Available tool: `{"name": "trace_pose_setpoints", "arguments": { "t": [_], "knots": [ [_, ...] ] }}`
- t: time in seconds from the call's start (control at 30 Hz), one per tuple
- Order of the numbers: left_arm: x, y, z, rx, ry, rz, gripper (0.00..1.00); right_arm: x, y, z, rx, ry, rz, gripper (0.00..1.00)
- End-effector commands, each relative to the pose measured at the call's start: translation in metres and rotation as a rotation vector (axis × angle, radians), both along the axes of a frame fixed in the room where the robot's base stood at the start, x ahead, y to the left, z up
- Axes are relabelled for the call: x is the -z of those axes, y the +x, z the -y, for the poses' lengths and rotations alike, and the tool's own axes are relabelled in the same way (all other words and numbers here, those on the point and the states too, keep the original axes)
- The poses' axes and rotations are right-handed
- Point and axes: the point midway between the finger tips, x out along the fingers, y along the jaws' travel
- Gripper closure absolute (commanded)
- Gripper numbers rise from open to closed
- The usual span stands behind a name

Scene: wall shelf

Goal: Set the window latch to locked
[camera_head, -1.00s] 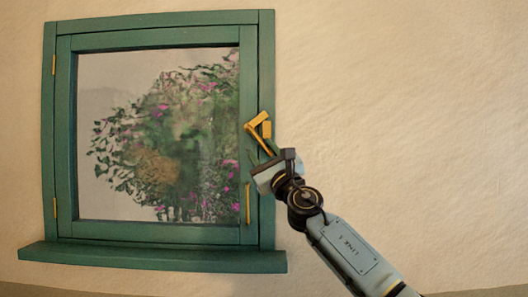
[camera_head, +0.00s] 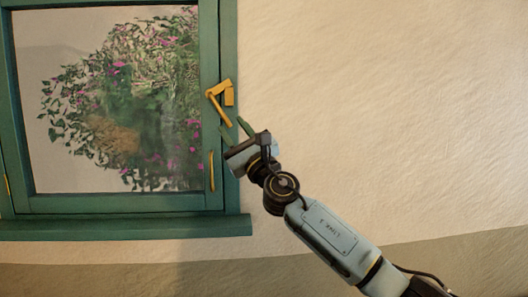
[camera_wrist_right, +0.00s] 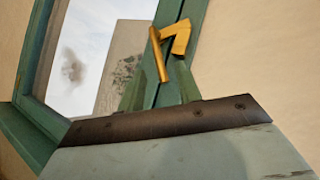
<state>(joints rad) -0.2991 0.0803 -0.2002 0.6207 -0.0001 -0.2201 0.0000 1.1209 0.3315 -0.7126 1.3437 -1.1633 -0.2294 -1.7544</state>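The yellow window latch (camera_head: 221,100) sits on the right side of the green window frame. Its lever slants down to the right from a bracket. It also shows in the wrist view (camera_wrist_right: 162,50), upper middle. My right gripper (camera_head: 232,124) is just below the latch, with its two green fingers apart. In the wrist view the fingers (camera_wrist_right: 160,68) stand either side of the lever's lower end. I cannot tell whether they touch it. My left gripper is not in view.
The window glass (camera_head: 90,60) shows a flowering bush. A slim yellow handle (camera_head: 211,171) is on the sash below the latch. A green sill (camera_head: 120,227) juts out beneath the window. The plain wall (camera_head: 400,100) to the right is free.

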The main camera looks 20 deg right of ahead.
Motion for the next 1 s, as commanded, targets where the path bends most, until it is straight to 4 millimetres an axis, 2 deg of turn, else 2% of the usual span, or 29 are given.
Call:
{"name": "trace_pose_setpoints", "arguments": {
  "t": [0.43,1.0],
  "knots": [
    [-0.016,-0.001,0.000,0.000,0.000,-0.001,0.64,0.014,-0.025,0.014,0.000,-0.002,-0.002,0.66],
    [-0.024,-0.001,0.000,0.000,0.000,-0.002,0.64,0.033,-0.056,0.032,0.001,-0.001,-0.001,0.66]
  ]
}}
